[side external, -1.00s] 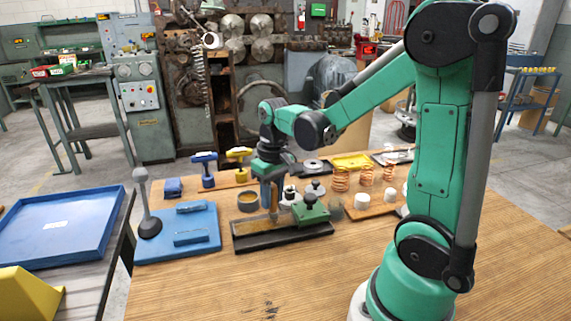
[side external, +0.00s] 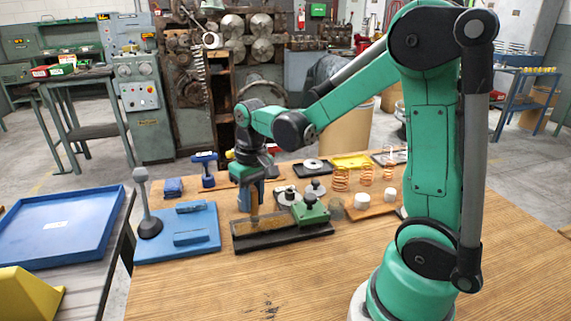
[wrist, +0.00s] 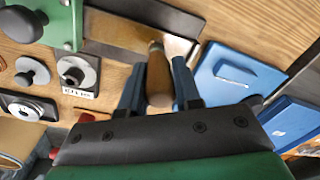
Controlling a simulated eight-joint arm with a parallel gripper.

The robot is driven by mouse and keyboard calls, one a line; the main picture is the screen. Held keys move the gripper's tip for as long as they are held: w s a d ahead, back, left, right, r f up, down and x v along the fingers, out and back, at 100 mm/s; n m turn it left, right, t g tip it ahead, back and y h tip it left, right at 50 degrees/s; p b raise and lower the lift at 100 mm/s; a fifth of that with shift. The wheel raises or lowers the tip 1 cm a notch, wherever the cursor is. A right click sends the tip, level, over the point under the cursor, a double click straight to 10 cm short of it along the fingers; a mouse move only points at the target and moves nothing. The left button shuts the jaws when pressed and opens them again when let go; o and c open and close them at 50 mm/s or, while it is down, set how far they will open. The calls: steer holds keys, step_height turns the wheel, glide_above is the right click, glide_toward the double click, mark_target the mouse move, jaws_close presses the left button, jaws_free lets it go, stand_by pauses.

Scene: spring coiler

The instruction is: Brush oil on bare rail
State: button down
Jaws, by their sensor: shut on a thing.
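My gripper (side external: 253,188) is shut on a brush with a wooden handle (side external: 254,208), held roughly upright. The handle (wrist: 158,78) also shows between the two fingers in the wrist view. Below is the rail (side external: 262,240), a long dark bar with a brownish strip along its top; it also shows in the wrist view (wrist: 118,32). The brush is over the left part of the rail. Its tip is close to the strip, and I cannot tell whether it touches. A green block with a dark knob (side external: 310,212) sits on the rail's right end. The round tin is hidden behind my gripper.
A blue plate with two raised bars (side external: 205,236) and an upright grey lever (side external: 144,205) stands left of the rail. Copper springs (side external: 341,180) and white cylinders (side external: 362,200) stand to the right. The front of the wooden table (side external: 230,290) is clear.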

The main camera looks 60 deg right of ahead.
steer(key=shift+w+a, duration=1.2)
steer(key=shift+s+d+f, duration=0.15)
steer(key=shift+s+d, duration=3.75)
steer(key=shift+d, duration=0.25)
steer(key=shift+w+a, duration=3.8)
steer(key=shift+a, duration=0.1)
step_height(320, 180, up, 7)
